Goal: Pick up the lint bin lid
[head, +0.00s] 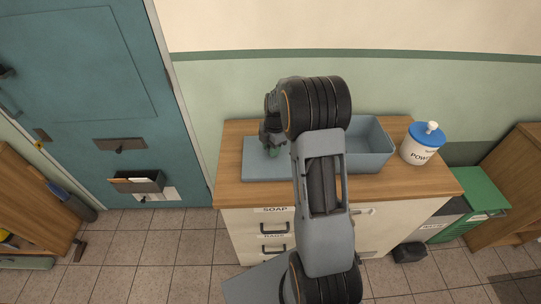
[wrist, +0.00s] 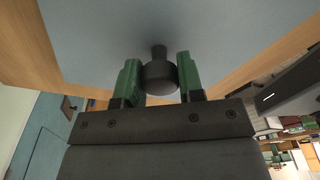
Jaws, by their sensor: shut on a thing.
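The lint bin lid (head: 257,168) is a flat blue-grey rectangle at the left of the wooden counter top, and it seems to lie flat there. In the wrist view the lid (wrist: 100,40) fills the upper middle, with a dark round knob (wrist: 158,50) on it. My gripper (head: 272,148) is above the lid, pointing down. In the wrist view my gripper (wrist: 158,77) has its green fingers on both sides of the knob, shut on it. An open blue-grey bin (head: 371,160) stands to the right on the counter, partly hidden by my arm.
A white tub with a blue lid (head: 423,143) stands at the right of the counter (head: 400,187). Labelled drawers (head: 262,226) are below. A green container (head: 478,203) and a small dark bin (head: 409,252) are on the right. A teal door (head: 85,90) is on the left.

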